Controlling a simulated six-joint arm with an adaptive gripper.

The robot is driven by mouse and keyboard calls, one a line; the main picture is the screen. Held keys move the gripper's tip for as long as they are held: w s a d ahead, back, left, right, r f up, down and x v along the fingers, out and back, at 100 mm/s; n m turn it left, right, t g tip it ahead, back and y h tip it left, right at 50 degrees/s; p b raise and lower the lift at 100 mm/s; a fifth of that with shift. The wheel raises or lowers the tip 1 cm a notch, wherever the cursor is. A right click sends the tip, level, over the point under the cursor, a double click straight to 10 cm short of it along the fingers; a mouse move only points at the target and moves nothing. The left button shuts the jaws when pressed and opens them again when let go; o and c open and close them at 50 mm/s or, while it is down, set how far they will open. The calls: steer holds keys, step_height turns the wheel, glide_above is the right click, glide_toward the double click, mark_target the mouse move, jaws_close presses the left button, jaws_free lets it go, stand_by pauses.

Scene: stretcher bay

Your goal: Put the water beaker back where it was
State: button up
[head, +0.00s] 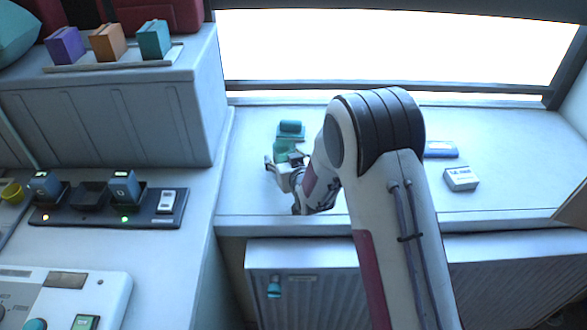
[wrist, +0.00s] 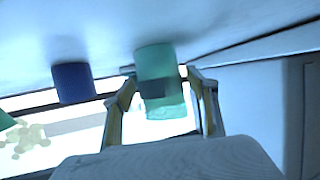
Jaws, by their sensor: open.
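A green, see-through beaker (wrist: 155,60) stands between my gripper's fingertips in the wrist view, with a dark patch on its side. I take it for the water beaker, though no label is readable. In the head view the green beaker (head: 284,147) is on the pale counter under the window, partly hidden by the gripper. My gripper (head: 284,161) is open, with one finger on each side of it. The gripper (wrist: 162,82) also shows open around it in the wrist view. I cannot tell whether the fingers touch it.
A teal object (head: 291,129) lies just behind the beaker. A dark blue cylinder (wrist: 73,82) stands beside it in the wrist view. A charger strip (head: 140,215) is at left.

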steer(key=shift+v, duration=5.65)
steer(key=shift+d, duration=0.1)
steer(key=s+d+r+m+g+h, duration=0.2)
steer(key=s+d+r+g, duration=0.1)
steer(key=s+d+r, duration=0.85)
steer(key=s+d+r+g, duration=0.2)
steer(key=s, duration=1)
steer(key=s+d+r+m+g+h, duration=0.1)
steer(key=s+d+r+g, duration=0.1)
steer(key=s, duration=1.1)
steer(key=shift+s+h, duration=0.25)
steer(key=shift+h, duration=0.05)
